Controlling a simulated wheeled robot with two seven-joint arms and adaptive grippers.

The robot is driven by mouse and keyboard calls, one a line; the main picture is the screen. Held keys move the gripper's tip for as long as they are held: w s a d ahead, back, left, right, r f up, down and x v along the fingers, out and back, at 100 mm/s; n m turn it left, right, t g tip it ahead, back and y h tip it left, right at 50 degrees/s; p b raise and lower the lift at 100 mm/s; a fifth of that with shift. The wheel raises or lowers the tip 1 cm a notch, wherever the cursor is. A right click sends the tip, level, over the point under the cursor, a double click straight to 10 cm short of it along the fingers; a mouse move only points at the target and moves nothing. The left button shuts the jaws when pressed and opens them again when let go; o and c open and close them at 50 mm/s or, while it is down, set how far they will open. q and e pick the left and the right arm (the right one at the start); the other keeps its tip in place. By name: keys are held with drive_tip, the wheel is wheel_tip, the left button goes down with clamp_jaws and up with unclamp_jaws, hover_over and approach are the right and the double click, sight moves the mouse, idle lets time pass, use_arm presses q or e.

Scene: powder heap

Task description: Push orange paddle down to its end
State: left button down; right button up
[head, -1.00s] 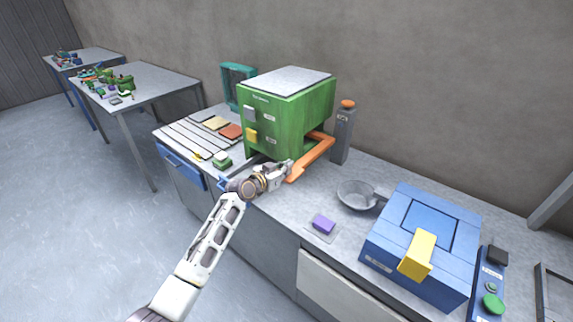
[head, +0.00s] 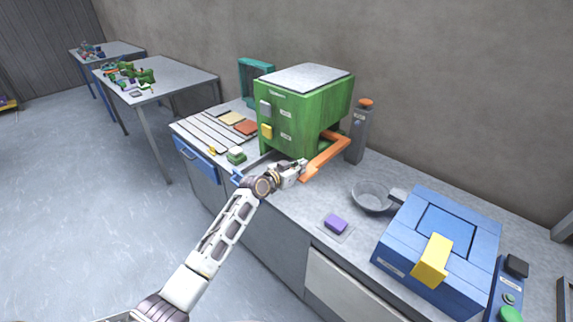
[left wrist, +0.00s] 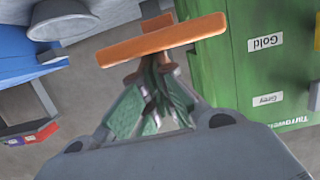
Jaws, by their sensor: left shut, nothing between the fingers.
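The orange paddle (head: 324,158) sticks out from the lower right side of the green machine (head: 304,112) and slants toward the counter's front edge. My left gripper (head: 303,165) is shut and empty, close to the paddle's near end. In the left wrist view the paddle (left wrist: 160,40) lies across just beyond the closed fingertips (left wrist: 155,62). I cannot tell whether they touch it. The green machine (left wrist: 265,60) stands to the right there, with labels reading Gold and Grey. My right gripper is not in view.
A metal bowl (head: 371,198), a purple block (head: 336,224) and a blue box with a yellow handle (head: 433,260) stand right of the machine. A grey post with an orange top (head: 359,130) stands behind the paddle. Flat strips (head: 205,137) lie to the left.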

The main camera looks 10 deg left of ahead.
use_arm(q)
drive_tip(key=shift+r+p, duration=1.2)
drive_tip(key=shift+r, duration=0.6)
drive_tip(key=shift+v, duration=1.05)
drive_tip(key=b+v, duration=0.1)
drive_tip(key=v, duration=0.7)
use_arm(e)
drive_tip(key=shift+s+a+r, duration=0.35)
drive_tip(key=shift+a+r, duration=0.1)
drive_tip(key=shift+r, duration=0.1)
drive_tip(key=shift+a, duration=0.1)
